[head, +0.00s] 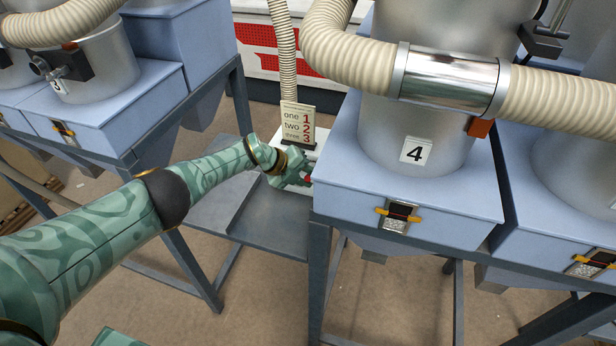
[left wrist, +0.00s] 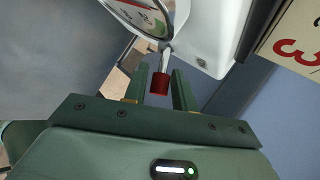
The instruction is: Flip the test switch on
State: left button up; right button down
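The test switch is a short metal lever with a red tip (left wrist: 160,83), seen in the left wrist view below a white housing (left wrist: 210,35) with a round dial (left wrist: 142,14). The red tip lies between the two finger ends of my left gripper (left wrist: 160,88), with a visible gap on each side. The gripper is open. In the head view my left gripper (head: 292,178) is at the white box (head: 318,150), and a bit of red (head: 308,180) shows by its fingers; the lever is mostly hidden there. My right gripper is not in view.
A sign with numbers (head: 298,125) stands on the white box. The blue stand of hopper 4 (head: 410,190) is close on the right, with a ribbed hose (head: 330,40) above. A grey low shelf (head: 265,220) lies below my left forearm.

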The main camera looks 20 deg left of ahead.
pick_arm(q)
jog(key=p+v, duration=0.6)
jog(key=v, duration=1)
jog(key=shift+s+a, duration=0.1)
jog(key=shift+a, duration=0.05)
